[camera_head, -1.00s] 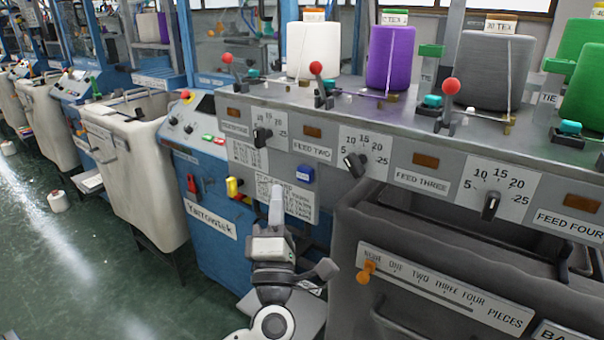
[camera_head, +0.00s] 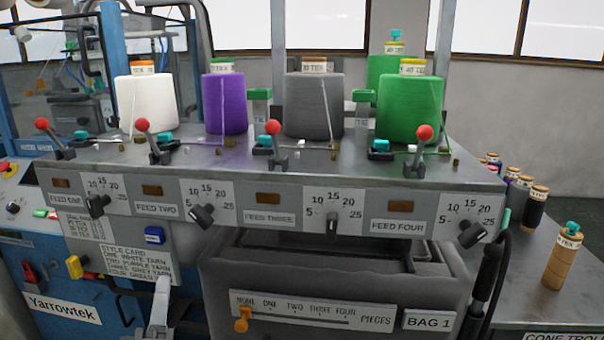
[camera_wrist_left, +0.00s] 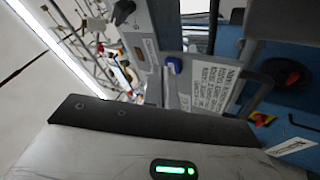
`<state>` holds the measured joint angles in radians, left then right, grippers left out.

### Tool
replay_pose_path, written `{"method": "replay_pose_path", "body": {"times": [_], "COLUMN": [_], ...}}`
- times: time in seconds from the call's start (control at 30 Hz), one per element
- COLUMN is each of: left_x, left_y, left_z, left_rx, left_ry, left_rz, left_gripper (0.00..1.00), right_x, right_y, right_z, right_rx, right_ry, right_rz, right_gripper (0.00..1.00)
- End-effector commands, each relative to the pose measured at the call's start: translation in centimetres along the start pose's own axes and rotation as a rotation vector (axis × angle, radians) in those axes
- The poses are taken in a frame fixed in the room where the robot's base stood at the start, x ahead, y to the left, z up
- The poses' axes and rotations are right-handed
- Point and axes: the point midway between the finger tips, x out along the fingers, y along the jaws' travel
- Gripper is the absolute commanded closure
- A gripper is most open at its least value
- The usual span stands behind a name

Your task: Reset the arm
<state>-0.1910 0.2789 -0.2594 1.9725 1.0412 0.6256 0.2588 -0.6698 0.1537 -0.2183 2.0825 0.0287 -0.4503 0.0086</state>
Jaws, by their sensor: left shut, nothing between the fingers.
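My left arm comes up from the bottom edge in the head view. My left gripper (camera_head: 162,288) is shut and empty, its fingers pointing up in front of the lower part of the style card (camera_head: 137,262). I cannot tell how far it is from the panel. In the left wrist view the narrow shut fingers (camera_wrist_left: 173,90) show beside the same card (camera_wrist_left: 211,86). My right gripper is not in view.
The knitting machine's feed panel (camera_head: 268,206) spans the view, with red-knobbed levers, dials, and white, purple, grey and green yarn cones on top. A dark bin (camera_head: 340,285) marked BAG 1 stands below. A cone trolley (camera_head: 516,300) is at the right.

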Motion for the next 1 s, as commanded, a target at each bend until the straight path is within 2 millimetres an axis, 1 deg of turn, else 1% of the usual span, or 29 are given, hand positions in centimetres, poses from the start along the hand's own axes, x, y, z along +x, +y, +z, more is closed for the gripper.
{"method": "replay_pose_path", "body": {"times": [0.03,0.07,0.1,0.17,0.2,0.27,0.3,0.4,0.5,0.6,0.63,1.0], "left_x": [-2.3,-3.7,-5.8,-9.3,-11.8,-15.4,-17.7,-22.4,-25.6,-27.1,-27.3,-27.3], "left_y": [-0.8,-1.3,-2.2,-3.7,-4.9,-6.7,-7.8,-10.0,-11.3,-12.0,-12.0,-12.0], "left_z": [2.6,4.1,6.1,8.6,9.8,11.0,11.3,11.3,10.8,10.3,10.3,10.3], "left_rx": [0.111,0.186,0.290,0.442,0.539,0.670,0.749,0.907,1.009,1.060,1.066,1.066], "left_ry": [-0.135,-0.225,-0.347,-0.524,-0.637,-0.793,-0.886,-1.076,-1.200,-1.261,-1.269,-1.269], "left_rz": [-0.027,-0.041,-0.061,-0.097,-0.124,-0.166,-0.194,-0.257,-0.303,-0.327,-0.331,-0.331], "left_gripper": [1.00,1.00,1.00,1.00,1.00,1.00,1.00,1.00,1.00,1.00,1.00,1.00], "right_x": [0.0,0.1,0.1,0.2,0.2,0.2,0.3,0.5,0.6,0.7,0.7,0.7], "right_y": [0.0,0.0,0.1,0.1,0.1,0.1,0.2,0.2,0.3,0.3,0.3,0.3], "right_z": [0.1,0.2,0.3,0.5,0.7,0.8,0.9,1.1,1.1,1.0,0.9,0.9], "right_rx": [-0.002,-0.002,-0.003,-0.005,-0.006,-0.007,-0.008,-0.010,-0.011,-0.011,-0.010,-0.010], "right_ry": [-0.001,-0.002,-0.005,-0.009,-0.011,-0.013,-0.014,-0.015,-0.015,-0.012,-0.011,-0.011], "right_rz": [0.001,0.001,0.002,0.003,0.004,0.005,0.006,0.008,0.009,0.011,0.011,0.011], "right_gripper": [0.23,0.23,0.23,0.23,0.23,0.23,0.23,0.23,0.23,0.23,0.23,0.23]}}
